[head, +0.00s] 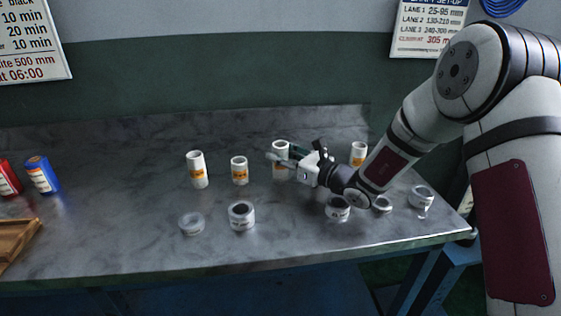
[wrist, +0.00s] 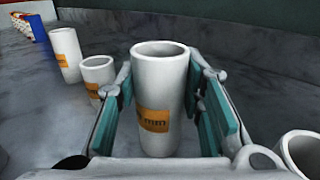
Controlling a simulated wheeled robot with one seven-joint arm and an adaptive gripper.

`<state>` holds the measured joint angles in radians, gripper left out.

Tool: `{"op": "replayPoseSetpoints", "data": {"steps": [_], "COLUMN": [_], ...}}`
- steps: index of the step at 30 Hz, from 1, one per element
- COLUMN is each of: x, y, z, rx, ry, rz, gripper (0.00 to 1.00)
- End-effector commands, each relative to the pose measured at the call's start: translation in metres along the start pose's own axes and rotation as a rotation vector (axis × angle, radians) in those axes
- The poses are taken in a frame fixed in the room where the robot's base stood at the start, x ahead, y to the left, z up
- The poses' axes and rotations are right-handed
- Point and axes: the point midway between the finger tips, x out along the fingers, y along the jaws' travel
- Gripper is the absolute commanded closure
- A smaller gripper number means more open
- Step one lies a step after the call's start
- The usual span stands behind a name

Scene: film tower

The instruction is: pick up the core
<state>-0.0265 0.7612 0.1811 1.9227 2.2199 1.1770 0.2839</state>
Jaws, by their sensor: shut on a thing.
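The core is a white hollow tube with an orange label. In the head view this core (head: 280,146) is upright towards the back of the grey bench (head: 120,225). My gripper (wrist: 162,100) is shut on the core (wrist: 160,75), with teal pads on both sides of it in the wrist view. The core's open top faces up. Similar labelled tubes stand to the left, one tall (head: 196,170) and one short (head: 239,170), and another (head: 358,153) to the right.
A wide white ring (head: 241,216) and a shallow ring (head: 191,225) sit at the front. More rings (head: 338,208) lie under and beside my arm at the right. A blue can (head: 42,175), red can (head: 8,178) and wooden tray (head: 15,240) are far left. The bench's left-centre is clear.

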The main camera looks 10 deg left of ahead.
Motion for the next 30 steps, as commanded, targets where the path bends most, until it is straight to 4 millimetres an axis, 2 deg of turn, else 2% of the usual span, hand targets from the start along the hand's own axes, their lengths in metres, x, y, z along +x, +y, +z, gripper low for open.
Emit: {"op": "replayPoseSetpoints", "data": {"steps": [8,17,23,30], "x": [0.000,0.000,-0.041,-0.103], "y": [0.000,0.000,0.006,0.019], "z": [0.004,0.037,0.041,0.046], "rx": [0.000,-0.002,0.001,0.001], "ry": [-0.001,-0.002,0.002,0.002], "rz": [0.000,0.000,-0.004,-0.004], "gripper": [0.94,0.94,0.94,0.94]}}
